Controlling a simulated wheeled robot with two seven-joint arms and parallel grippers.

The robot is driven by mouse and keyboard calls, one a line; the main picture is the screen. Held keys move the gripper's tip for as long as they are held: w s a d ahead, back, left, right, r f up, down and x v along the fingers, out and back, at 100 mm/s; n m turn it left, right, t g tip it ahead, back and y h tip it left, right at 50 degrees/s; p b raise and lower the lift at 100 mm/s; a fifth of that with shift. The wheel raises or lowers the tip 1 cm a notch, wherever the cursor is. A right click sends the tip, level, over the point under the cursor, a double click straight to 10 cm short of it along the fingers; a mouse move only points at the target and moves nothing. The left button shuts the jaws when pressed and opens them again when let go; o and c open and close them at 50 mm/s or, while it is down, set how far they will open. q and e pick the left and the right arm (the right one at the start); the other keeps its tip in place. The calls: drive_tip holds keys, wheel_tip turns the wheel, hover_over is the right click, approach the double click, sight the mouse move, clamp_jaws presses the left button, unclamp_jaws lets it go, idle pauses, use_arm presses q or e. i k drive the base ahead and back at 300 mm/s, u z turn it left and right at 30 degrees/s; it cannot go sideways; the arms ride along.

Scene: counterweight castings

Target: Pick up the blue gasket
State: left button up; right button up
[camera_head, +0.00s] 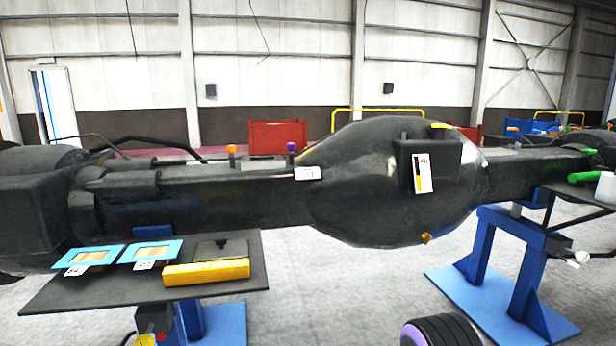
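Two flat light-blue rectangular frames that look like gaskets lie side by side on a dark shelf (75,296) at the lower left. The left blue gasket (64,260) and the right blue gasket (128,254) each show a tan middle, and a small white label at the front edge. They lie close together, and I cannot tell whether they touch. Neither of my grippers can be made out in the head view, and nothing is seen holding either gasket.
A yellow bar (206,272) and a dark plate (222,248) share the shelf. A large black axle casting (390,215) spans the view behind it, near blue stands (500,300). A dark wheel-like object (440,331) is cut off below. A green cylinder (584,177) sits far right.

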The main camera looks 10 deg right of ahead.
sight(144, 263)
drive_tip(key=k, duration=1.3)
drive_tip(key=u, duration=0.75)
drive_tip(key=i, duration=1.15)
drive_tip(key=z, duration=0.25)
